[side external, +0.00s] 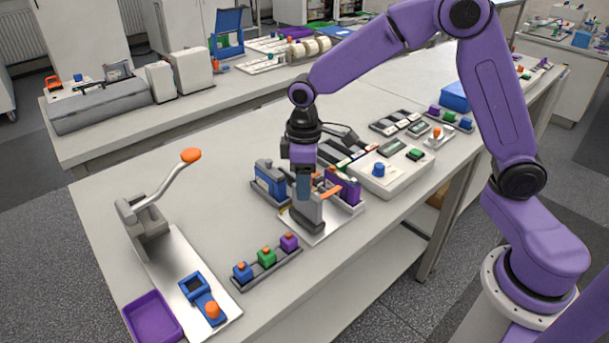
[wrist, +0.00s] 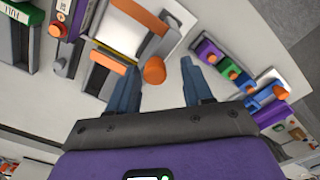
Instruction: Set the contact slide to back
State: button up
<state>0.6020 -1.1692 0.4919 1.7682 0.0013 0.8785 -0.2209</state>
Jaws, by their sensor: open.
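The battery fixture stands on a pale plate (side external: 322,238) mid-bench, with a grey block (side external: 308,217), a blue-and-grey block (side external: 270,183) and a purple block (side external: 352,190). Orange bars cross it in the wrist view (wrist: 108,62). A round orange knob (wrist: 154,70) sticks out there; it may belong to the contact slide, but I cannot tell for sure. My gripper (side external: 303,190) is over the fixture, pointing down. Its two blue fingers (wrist: 160,88) are apart and empty, with the knob between them in the picture, closer to the left finger. Contact with the knob cannot be judged.
A rack (side external: 267,268) with blue, green and purple pieces lies in front of the fixture. A lever press (side external: 150,215) and purple tray (side external: 152,317) are at left. A white box with a blue knob (side external: 378,170) is close on the right.

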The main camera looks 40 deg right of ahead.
notch_tip(320, 180, up, 17)
jog(key=shift+r, duration=0.2)
dwell(0.4)
jog(key=s+d+f+n, duration=0.1)
jog(key=s+f, duration=0.3)
jog(key=s, duration=0.5)
jog(key=s+d+f+n, duration=0.1)
jog(key=s+d+f, duration=0.3)
jog(key=s, duration=0.5)
jog(key=s+d+f+n, duration=0.1)
jog(key=s+d+f, duration=0.2)
jog(key=s, duration=0.6)
jog(key=shift+s+f+n, duration=0.15)
jog(key=shift+f+n, duration=0.15)
jog(key=shift+f, duration=0.15)
